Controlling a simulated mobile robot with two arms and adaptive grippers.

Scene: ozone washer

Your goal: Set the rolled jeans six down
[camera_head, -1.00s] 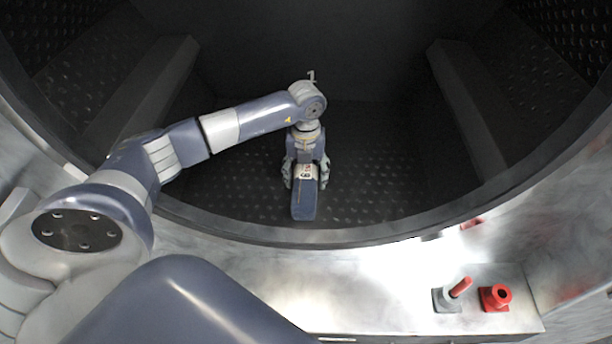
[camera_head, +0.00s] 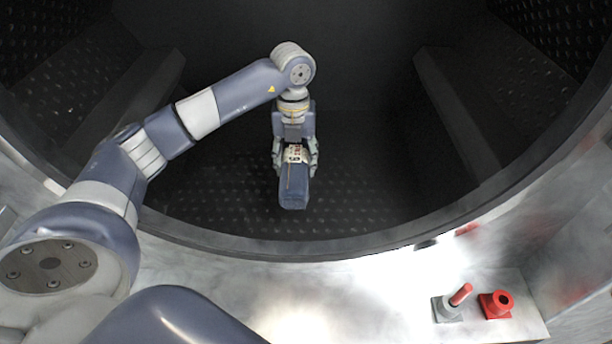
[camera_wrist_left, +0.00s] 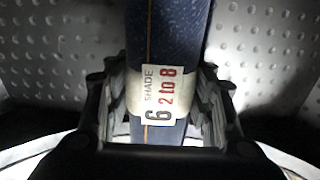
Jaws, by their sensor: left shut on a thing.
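The rolled jeans six (camera_head: 293,190) are a dark blue roll with a pale paper band inside the drum. My left gripper (camera_head: 296,160) is shut on them, with one finger on each side of the band. In the left wrist view the roll (camera_wrist_left: 167,35) runs up and down the picture, and its label reads "6 SHADE 2 to 8". My left gripper (camera_wrist_left: 168,110) also shows there, its fingers against both sides of the band. I cannot tell whether the roll touches the drum floor. My right gripper is not in view.
The drum floor (camera_head: 350,205) is dark, studded metal and looks clear around the roll. Raised ribs stand at the left (camera_head: 120,110) and right (camera_head: 460,110). The drum's metal rim (camera_head: 330,248) curves in front. A red-handled switch (camera_head: 459,296) and a red button (camera_head: 496,303) sit outside at lower right.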

